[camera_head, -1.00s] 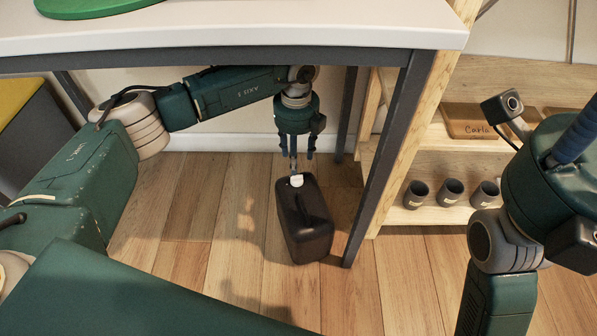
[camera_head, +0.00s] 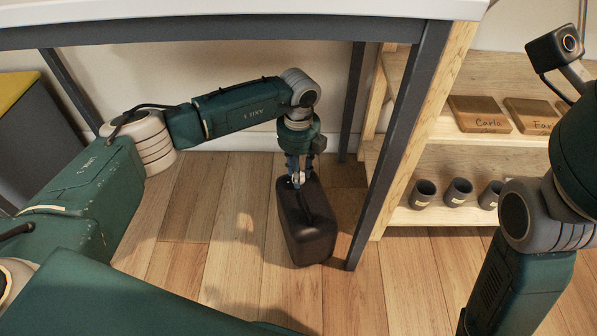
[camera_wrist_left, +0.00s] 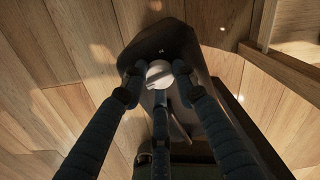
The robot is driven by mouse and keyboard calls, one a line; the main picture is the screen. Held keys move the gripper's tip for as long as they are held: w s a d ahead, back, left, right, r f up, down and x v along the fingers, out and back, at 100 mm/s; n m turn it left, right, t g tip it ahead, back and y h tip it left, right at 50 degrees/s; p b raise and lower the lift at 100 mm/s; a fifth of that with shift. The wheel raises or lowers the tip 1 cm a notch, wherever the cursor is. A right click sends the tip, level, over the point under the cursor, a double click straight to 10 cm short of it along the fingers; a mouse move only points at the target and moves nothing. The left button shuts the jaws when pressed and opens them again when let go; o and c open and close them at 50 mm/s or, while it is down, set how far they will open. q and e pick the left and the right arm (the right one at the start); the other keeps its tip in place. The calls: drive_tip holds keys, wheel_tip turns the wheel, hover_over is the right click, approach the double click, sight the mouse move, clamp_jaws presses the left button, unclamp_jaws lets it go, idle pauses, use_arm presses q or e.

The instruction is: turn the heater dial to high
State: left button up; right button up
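A dark, box-shaped body (camera_head: 306,228) with a carry handle, which I take as the heater, stands on the wooden floor under the table. A pale round dial (camera_wrist_left: 159,74) with a raised bar sits on its top. My left gripper (camera_head: 298,179) points down over the dial. In the left wrist view its fingers (camera_wrist_left: 158,80) surround the dial on the left, right and lower sides. I cannot tell whether they press on it. In the head view the fingers mostly hide the dial. My right arm shows at the right edge, but its gripper is out of view.
The white table top (camera_head: 230,9) is above my left arm, and a dark table leg (camera_head: 400,145) stands right of the heater. A wooden shelf (camera_head: 455,216) with several dark cups and name plaques is further right. The floor left of the heater is clear.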

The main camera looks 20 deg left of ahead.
use_arm(q)
drive_tip(key=c, duration=0.3)
drive_tip(key=shift+c, duration=0.2)
